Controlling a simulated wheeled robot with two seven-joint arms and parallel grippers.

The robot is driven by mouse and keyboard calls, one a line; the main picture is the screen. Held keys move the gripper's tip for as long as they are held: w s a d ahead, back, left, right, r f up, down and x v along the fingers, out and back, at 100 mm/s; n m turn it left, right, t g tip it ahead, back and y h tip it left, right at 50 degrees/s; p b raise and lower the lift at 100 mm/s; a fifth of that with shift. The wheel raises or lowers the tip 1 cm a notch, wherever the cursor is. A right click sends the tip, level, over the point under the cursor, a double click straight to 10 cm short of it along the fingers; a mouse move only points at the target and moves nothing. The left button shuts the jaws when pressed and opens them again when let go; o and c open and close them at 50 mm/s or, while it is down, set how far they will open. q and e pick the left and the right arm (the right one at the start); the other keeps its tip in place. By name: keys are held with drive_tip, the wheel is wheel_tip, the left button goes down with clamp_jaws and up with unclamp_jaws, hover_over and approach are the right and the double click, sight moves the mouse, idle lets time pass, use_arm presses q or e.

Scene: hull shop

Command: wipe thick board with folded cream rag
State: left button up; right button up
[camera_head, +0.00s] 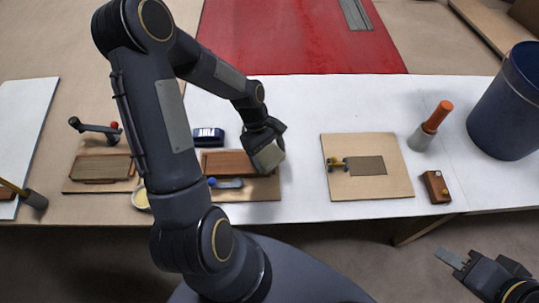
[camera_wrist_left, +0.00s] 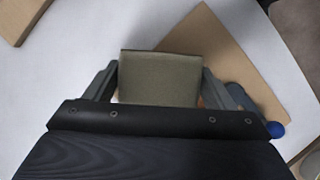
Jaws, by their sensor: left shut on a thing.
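My left gripper (camera_head: 266,150) is shut on the folded cream rag (camera_head: 268,158), a greyish-cream block in the head view. In the left wrist view the rag (camera_wrist_left: 160,78) sits squarely between the two fingers of the left gripper (camera_wrist_left: 160,85). The rag is at the right end of a reddish-brown board (camera_head: 225,162), which looks like the thick board and lies on a tan panel (camera_head: 262,192). I cannot tell whether rag and board touch. In the wrist view the rag and gripper hide the board. My right gripper (camera_head: 454,259) is low at the right, away from the table; its jaw opening is unclear.
A blue-knobbed tool (camera_head: 228,183) lies along the board's front edge, and a dark blue object (camera_head: 208,136) stands behind it. Another tan panel (camera_head: 395,175), an orange-handled tool (camera_head: 433,122), a small brown box (camera_head: 436,187) and a blue bin (camera_head: 506,105) are rightward.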

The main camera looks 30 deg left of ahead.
use_arm(q)
drive_tip(key=r, duration=0.1)
drive_tip(key=r+p, duration=0.2)
drive_tip(key=r, duration=0.1)
drive_tip(key=shift+s+a, duration=0.2)
drive_tip(key=shift+a, duration=0.05)
drive_tip(key=shift+w+d+r+p, duration=0.1)
drive_tip(key=shift+w+r+p, duration=0.05)
drive_tip(key=shift+r+p, duration=1)
drive_tip(key=shift+r, duration=0.35)
drive_tip(key=shift+r+p, duration=0.4)
drive_tip(key=shift+r, duration=0.15)
